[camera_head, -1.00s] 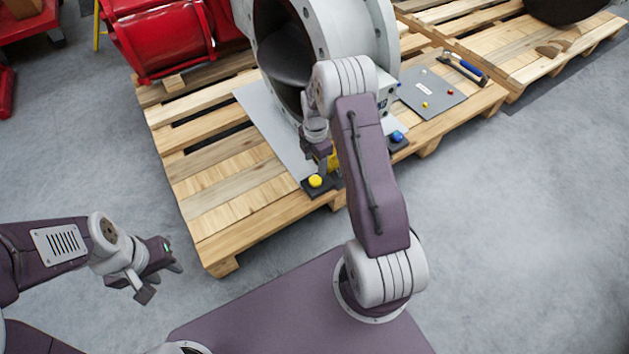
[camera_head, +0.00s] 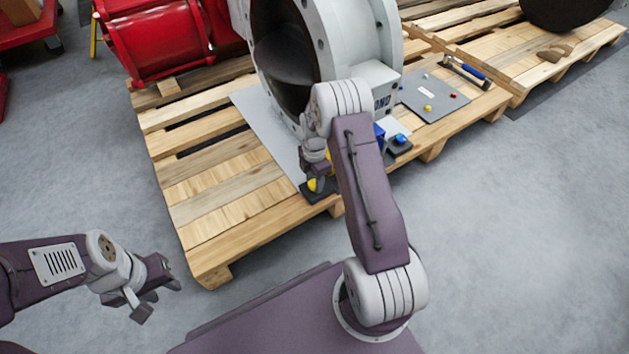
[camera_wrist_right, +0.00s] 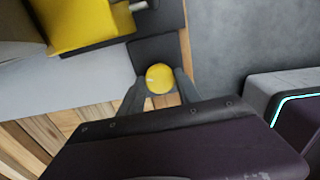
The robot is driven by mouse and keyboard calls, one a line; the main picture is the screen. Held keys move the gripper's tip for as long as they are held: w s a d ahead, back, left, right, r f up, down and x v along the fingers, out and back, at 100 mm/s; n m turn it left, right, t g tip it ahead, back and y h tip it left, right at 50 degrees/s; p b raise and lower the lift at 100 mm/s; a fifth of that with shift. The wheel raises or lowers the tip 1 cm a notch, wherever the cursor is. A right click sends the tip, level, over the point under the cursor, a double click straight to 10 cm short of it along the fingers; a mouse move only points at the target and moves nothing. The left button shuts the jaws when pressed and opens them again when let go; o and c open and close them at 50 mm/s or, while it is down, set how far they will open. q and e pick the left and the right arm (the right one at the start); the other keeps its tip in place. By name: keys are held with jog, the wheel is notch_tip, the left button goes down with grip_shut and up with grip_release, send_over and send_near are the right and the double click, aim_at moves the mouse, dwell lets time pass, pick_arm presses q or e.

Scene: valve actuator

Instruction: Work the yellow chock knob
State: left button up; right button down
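The yellow knob (camera_head: 312,185) is a round cap on a dark base plate (camera_head: 322,197) at the pallet's front edge. My right gripper (camera_head: 318,170) is over it and partly hides it in the head view. In the right wrist view the knob (camera_wrist_right: 160,78) sits between the two fingertips of my right gripper (camera_wrist_right: 160,88). The fingers are apart, one on each side; whether they touch the knob is not clear. My left gripper (camera_head: 160,298) is open and empty, above the floor at the lower left.
A large grey valve body (camera_head: 368,38) stands on the wooden pallet (camera_head: 215,192) behind the knob. A blue knob (camera_head: 400,138) on a dark base is to the right. A yellow block (camera_wrist_right: 85,22) is close by in the wrist view. Floor in front is clear.

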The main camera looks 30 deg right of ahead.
jog(key=shift+r+m+p, duration=0.2)
jog(key=shift+m+p, duration=0.2)
jog(key=shift+p, duration=0.45)
jog(key=m+p, duration=0.5)
jog(key=p, duration=0.1)
jog(key=m+p, duration=0.2)
jog(key=shift+m, duration=0.3)
jog(key=m+p, duration=0.2)
jog(key=m, duration=0.1)
jog(key=shift+f+m, duration=0.1)
jog(key=shift+m, duration=0.2)
jog(key=m+p, duration=0.2)
jog(key=m, duration=0.1)
jog(key=shift+m, duration=0.4)
jog(key=m+p, duration=0.1)
jog(key=m, duration=0.8)
jog(key=shift+f+p, duration=0.1)
jog(key=shift+p, duration=0.3)
jog(key=shift+m, duration=2.3)
